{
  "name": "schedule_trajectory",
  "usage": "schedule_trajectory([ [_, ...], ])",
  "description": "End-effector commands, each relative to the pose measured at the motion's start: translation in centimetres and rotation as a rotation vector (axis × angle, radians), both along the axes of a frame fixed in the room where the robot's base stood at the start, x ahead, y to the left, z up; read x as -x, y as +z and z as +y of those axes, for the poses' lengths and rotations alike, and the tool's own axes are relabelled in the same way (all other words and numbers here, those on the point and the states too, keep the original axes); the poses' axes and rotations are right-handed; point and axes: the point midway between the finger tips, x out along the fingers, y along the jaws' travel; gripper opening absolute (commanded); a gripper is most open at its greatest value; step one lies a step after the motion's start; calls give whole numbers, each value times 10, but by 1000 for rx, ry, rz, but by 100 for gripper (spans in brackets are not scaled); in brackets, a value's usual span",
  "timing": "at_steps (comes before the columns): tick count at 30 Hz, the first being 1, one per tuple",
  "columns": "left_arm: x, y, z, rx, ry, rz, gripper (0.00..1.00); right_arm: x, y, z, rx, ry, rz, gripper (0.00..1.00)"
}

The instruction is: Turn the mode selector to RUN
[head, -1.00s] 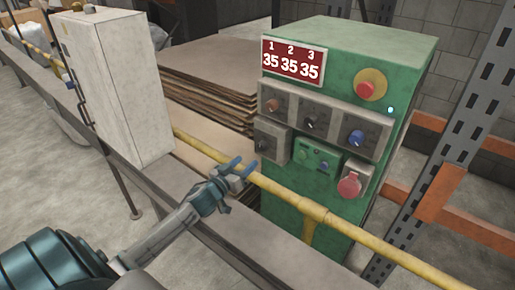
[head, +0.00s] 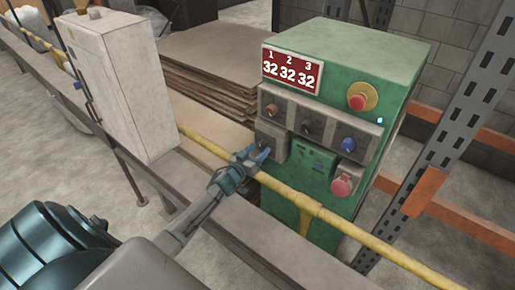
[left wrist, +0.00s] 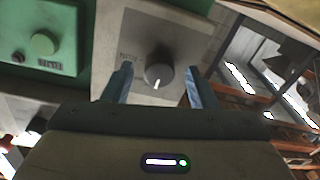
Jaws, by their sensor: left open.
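The mode selector is a dark round knob with a white pointer line (left wrist: 158,72), on a light grey box. That box (head: 278,133) sits at the lower left of the green control cabinet (head: 345,42). In the left wrist view the pointer line points down toward the gripper body; the small label beside the knob is too blurred to read. My left gripper (head: 259,151) is open in front of the box, one finger on each side of the knob, with gaps showing. In the head view its fingers largely hide the knob. My right gripper is not in view.
A yellow rail (head: 292,196) runs across in front of the cabinet, just below my gripper. A red mushroom button (head: 341,187) and a row of knobs (head: 311,129) are close by. A white box (head: 128,85) stands left of my arm.

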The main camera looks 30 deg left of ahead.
Motion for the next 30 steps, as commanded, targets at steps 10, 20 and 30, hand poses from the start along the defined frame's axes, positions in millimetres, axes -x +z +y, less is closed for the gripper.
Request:
schedule_trajectory([
  [10, -2, 0, 0, 0, -1, -1, 44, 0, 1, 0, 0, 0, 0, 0],
  [20, -2, 0, 0, -2, -1, -1, 8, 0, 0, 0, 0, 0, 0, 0],
  [30, -2, -1, 0, -112, 0, -9, 8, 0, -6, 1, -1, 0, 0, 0],
])
